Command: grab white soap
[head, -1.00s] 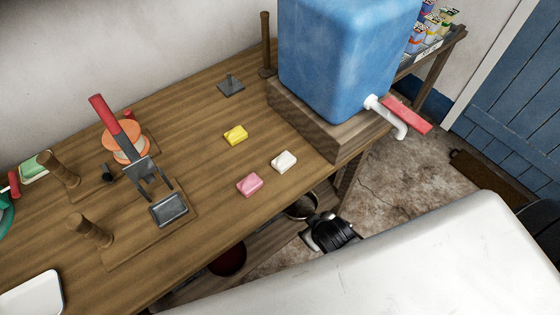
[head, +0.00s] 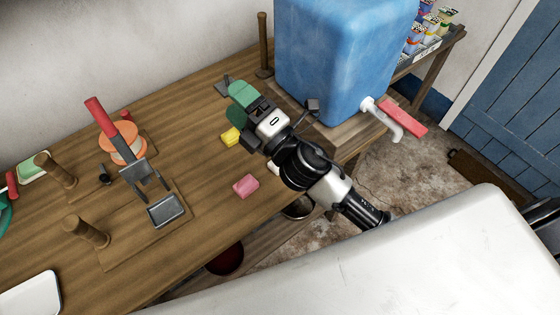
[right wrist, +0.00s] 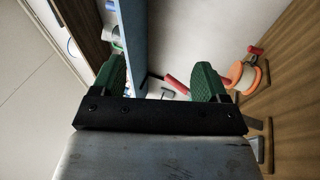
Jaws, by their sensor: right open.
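The white soap (head: 272,168) lies on the wooden table, mostly hidden behind my right arm; only a small pale edge shows in the head view. My right gripper (head: 238,102) is open and empty, its green fingers above the table beyond the soap, near the yellow soap. In the right wrist view the two green fingers (right wrist: 158,78) stand apart with nothing between them, and no white soap shows there. The yellow soap (head: 230,137) lies just below the gripper in the picture. The pink soap (head: 246,185) lies nearer the table's front edge. My left gripper is not in view.
A blue water tank (head: 335,55) on a wooden block stands close right of the gripper, with a red-handled tap (head: 402,117). A press with a red lever (head: 105,118) stands at left. A wooden post (head: 263,45) stands behind. The table between press and soaps is clear.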

